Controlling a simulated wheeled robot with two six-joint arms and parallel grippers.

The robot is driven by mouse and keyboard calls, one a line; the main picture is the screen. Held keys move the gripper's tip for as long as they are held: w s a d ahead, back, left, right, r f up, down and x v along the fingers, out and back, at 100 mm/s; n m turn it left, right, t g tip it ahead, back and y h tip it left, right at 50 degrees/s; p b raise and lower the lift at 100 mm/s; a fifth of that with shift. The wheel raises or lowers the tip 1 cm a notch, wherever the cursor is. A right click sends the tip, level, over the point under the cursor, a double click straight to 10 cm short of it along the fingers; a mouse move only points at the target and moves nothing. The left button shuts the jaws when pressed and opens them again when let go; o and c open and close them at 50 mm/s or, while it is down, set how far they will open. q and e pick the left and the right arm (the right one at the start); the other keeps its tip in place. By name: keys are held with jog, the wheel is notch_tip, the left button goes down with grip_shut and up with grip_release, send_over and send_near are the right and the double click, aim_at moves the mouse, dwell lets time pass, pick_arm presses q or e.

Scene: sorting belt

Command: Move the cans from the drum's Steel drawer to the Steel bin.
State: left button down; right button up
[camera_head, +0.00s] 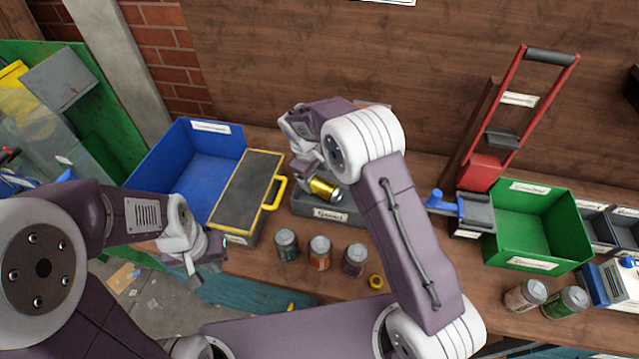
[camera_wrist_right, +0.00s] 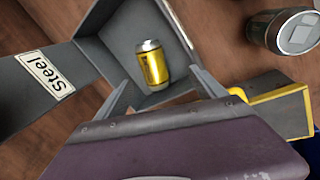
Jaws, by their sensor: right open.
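A yellow can with silver ends (camera_head: 325,188) lies in a grey open-topped container (camera_head: 341,221). The right wrist view shows the can (camera_wrist_right: 152,66) inside the container too, with a "Steel" label (camera_wrist_right: 45,75) on the grey part at left. I cannot tell whether this container is the drawer or the bin. My right gripper (camera_head: 301,172) is over the container. In the right wrist view its fingers (camera_wrist_right: 160,82) are apart, with the can beyond and between their tips, and contact is unclear. My left gripper (camera_head: 197,265) hangs near the table's front edge, with its jaw gap unclear.
A blue bin (camera_head: 165,153) and a dark-topped, yellow-edged box (camera_head: 247,190) stand left of the container. Several cans, including a green one (camera_head: 286,245), stand along the front edge beside a yellow ring (camera_head: 376,282). A green bin (camera_head: 536,266) and red frame (camera_head: 484,172) stand right.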

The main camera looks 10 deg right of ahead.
jog(key=v, duration=0.5)
jog(key=shift+s+a+r, duration=0.1)
jog(key=shift+r, duration=0.2)
jog(key=s+d+m, duration=0.3)
jog(key=s, duration=0.4)
jog(key=s+d+f+m+y, duration=0.1)
jog(key=s+d+m, duration=0.2)
jog(key=s, duration=0.5)
jog(key=s+d+f+m+g+y, duration=0.1)
jog(key=s+d+m, duration=0.2)
jog(key=s, duration=0.5)
jog(key=shift+s+d, duration=0.25)
jog(key=shift+d, duration=0.1)
jog(key=shift+s+a+f, duration=0.1)
jog(key=shift+s, duration=0.1)
